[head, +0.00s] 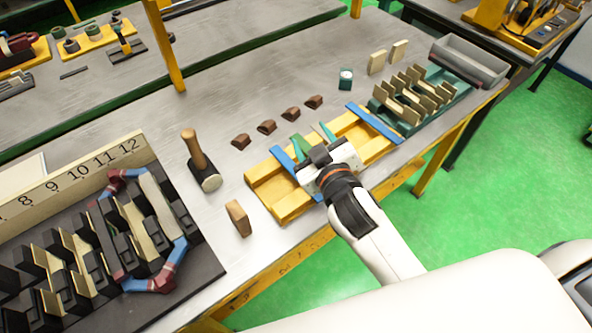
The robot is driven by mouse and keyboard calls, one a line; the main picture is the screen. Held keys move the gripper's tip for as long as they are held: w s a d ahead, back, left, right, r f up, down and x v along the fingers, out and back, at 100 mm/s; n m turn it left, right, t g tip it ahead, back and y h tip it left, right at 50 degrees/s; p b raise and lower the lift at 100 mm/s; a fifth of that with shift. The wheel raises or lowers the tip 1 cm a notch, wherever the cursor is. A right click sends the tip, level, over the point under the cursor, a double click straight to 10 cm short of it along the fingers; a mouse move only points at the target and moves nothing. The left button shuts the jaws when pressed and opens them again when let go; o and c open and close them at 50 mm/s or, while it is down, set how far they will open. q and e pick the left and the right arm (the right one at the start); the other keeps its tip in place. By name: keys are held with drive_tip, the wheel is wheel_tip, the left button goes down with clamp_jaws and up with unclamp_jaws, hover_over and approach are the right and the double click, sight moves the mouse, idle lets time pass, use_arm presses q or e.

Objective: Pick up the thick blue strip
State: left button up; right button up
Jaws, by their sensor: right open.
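A yellow tray (266,187) lies near the front edge of the grey table. One blue strip (374,123) lies across its right end. Another blue strip (283,160) lies across its left part, its near end partly hidden by my right gripper. I cannot tell for certain which of the two is thicker. A green strip (300,143) and a teal strip (327,132) stick out beyond the gripper. My right gripper (319,154) is open above the middle of the tray, close to the left blue strip; its fingertips are largely hidden. My left gripper is out of view.
A wooden mallet (196,152) and a wooden block (238,218) stand left of the tray. Several brown wedges (267,127) lie behind it. A green rack (423,112) and grey bin (468,62) are right. A black slotted stator model (196,262) fills the left.

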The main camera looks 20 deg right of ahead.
drive_tip(key=w+a+r+n+y, duration=0.1)
drive_tip(key=a+r+n+y, duration=1.4)
drive_tip(key=n+y, duration=0.25)
drive_tip(key=s+a+f+n+g+y, duration=0.35)
drive_tip(key=a+n+g, duration=0.45)
drive_tip(key=n+g, duration=0.55)
drive_tip(key=w+d+f+n+g+h, duration=0.2)
drive_tip(key=d+f+n+g+h, duration=0.3)
drive_tip(key=f+h, duration=0.65)
drive_tip(key=w+d+f+m+t+h, duration=0.1)
drive_tip(key=w+d+t+h, duration=0.3)
drive_tip(key=d+h, duration=0.9)
drive_tip(key=d+f+y, duration=0.1)
drive_tip(key=f, duration=0.1)
drive_tip(key=f+g+y+p, duration=0.1)
drive_tip(key=w+d+f+y+p, duration=0.1)
drive_tip(key=f, duration=0.1)
drive_tip(key=shift+d+f+g+y, duration=0.25)
drive_tip(key=shift+d+f, duration=0.05)
drive_tip(key=shift+d, duration=0.05)
drive_tip(key=shift+f, duration=0.35)
wheel_tip(320, 180, down, 5)
drive_tip(key=p, duration=0.3)
drive_tip(key=shift+s+d+r, duration=0.1)
drive_tip(key=shift+s+d, duration=0.05)
drive_tip(key=shift+f, duration=0.4)
